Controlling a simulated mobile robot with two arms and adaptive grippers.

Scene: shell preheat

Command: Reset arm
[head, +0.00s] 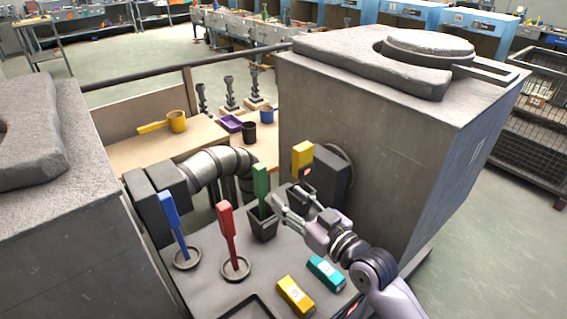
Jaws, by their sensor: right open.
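My right arm comes in from the lower right. Its gripper (295,204) is open and empty. It hangs above the grey work surface (207,283), just right of a dark cup (263,227) that holds a green-handled tool (261,187). A dark square block sits behind the gripper and is partly hidden by it. I cannot tell whether the fingers touch the cup or the block. My left gripper is not in the picture.
Blue (171,220) and red (227,228) handled tools stand upright in round holders. Yellow (296,296) and teal (326,272) boxes lie near the front. A large grey furnace (360,120) stands behind right; a yellow lever (302,155) is on its side. A grey pipe (220,163) runs behind.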

